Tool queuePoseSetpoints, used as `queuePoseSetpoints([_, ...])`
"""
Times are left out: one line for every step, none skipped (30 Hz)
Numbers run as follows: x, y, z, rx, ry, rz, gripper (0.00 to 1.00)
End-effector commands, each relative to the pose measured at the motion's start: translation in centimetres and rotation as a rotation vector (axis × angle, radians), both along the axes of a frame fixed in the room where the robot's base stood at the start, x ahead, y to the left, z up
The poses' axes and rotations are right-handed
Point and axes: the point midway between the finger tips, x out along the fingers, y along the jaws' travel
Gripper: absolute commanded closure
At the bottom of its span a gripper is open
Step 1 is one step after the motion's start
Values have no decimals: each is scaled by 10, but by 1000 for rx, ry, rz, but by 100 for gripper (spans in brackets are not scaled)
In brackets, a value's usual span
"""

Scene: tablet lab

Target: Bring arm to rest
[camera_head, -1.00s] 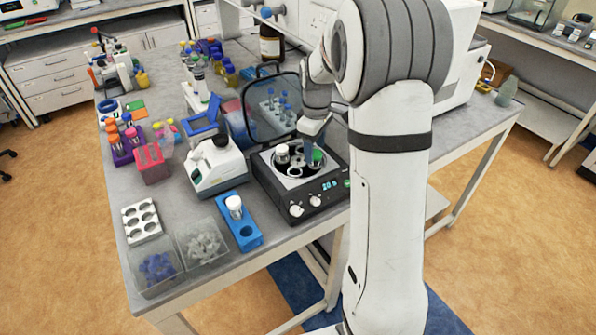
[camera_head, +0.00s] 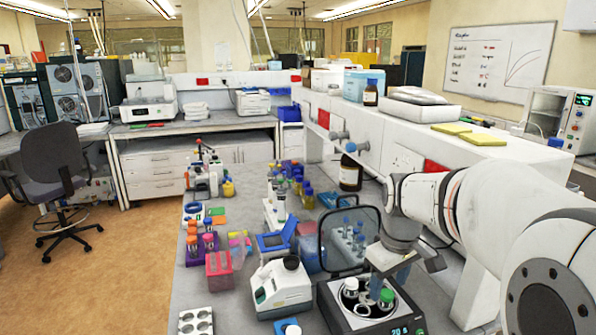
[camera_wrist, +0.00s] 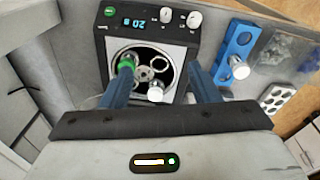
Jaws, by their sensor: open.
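My gripper (camera_head: 388,275) is above the black centrifuge (camera_head: 335,316), with its lid (camera_head: 350,240) raised behind. In the wrist view my gripper (camera_wrist: 160,68) has two blue fingers spread wide with nothing held between them. The centrifuge (camera_wrist: 103,42) lies beyond the fingers, its display reading 20. A green-capped tube (camera_wrist: 126,62) and a white-capped tube (camera_wrist: 155,93) sit in its round rotor. The green cap shows beside the left finger; I cannot tell whether they touch. In the head view the white cap (camera_head: 351,283) and green cap (camera_head: 387,295) both show.
A white instrument (camera_head: 281,289) stands left of the centrifuge, with a pink rack (camera_head: 219,272) and purple rack (camera_head: 194,257) farther left. A blue block (camera_wrist: 238,45) holds a white-capped tube (camera_wrist: 239,68). A brown bottle (camera_head: 350,174) and a white shelf unit (camera_head: 440,135) stand behind.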

Motion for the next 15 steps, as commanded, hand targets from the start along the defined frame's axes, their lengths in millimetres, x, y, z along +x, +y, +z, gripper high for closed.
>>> queuePoseSetpoints([-22,7,4,6,-23,-49,45])
queuePoseSetpoints([-34,10,4,12,-35,-83,45])
queuePoseSetpoints([-49,14,4,20,-51,-128,45])
queuePoseSetpoints([-61,17,3,26,-64,-162,45])
queuePoseSetpoints([-72,20,2,33,-74,-195,45])
queuePoseSetpoints([-87,23,0,42,-90,-237,45])
queuePoseSetpoints([-97,25,-1,49,-101,-268,45])
queuePoseSetpoints([-107,27,-4,58,-110,-298,45])
queuePoseSetpoints([-119,30,-7,67,-122,-335,45])
queuePoseSetpoints([-127,31,-9,74,-130,-361,45])
queuePoseSetpoints([-134,33,-12,80,-138,-384,45])
queuePoseSetpoints([-143,34,-15,89,-146,-410,45])
queuePoseSetpoints([-148,35,-17,94,-150,-429,45])
queuePoseSetpoints([-153,36,-19,99,-156,-444,45])
queuePoseSetpoints([-157,36,-22,104,-160,-460,45])
